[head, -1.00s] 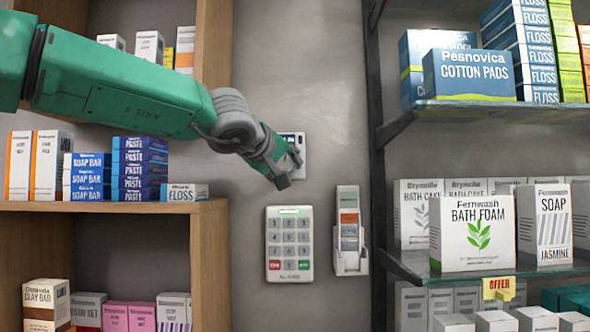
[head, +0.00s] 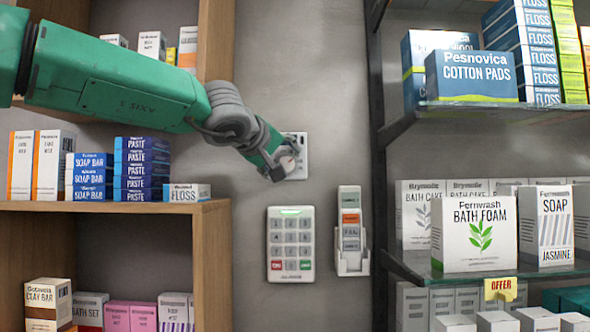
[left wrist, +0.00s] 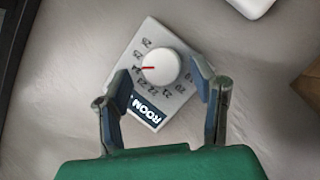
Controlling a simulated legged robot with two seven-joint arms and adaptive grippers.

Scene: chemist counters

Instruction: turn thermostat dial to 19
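The thermostat (head: 302,148) is a pale plate on the grey wall, partly hidden behind my left gripper (head: 284,167) in the head view. In the left wrist view the thermostat plate (left wrist: 179,98) shows tilted, with a dark "ROOM" label and numbers around a round white dial (left wrist: 161,67). The dial's red mark points left, close to 24; 19 is on the right side, near a finger. My left gripper (left wrist: 160,75) is open, its fingers on either side of the dial with gaps between. My right gripper is out of view.
Below the thermostat are a keypad (head: 291,244) and a white holder with coloured cards (head: 350,235). A wooden shelf unit (head: 212,255) with boxes stands left, and a dark-framed shelf rack (head: 377,170) with boxes stands right.

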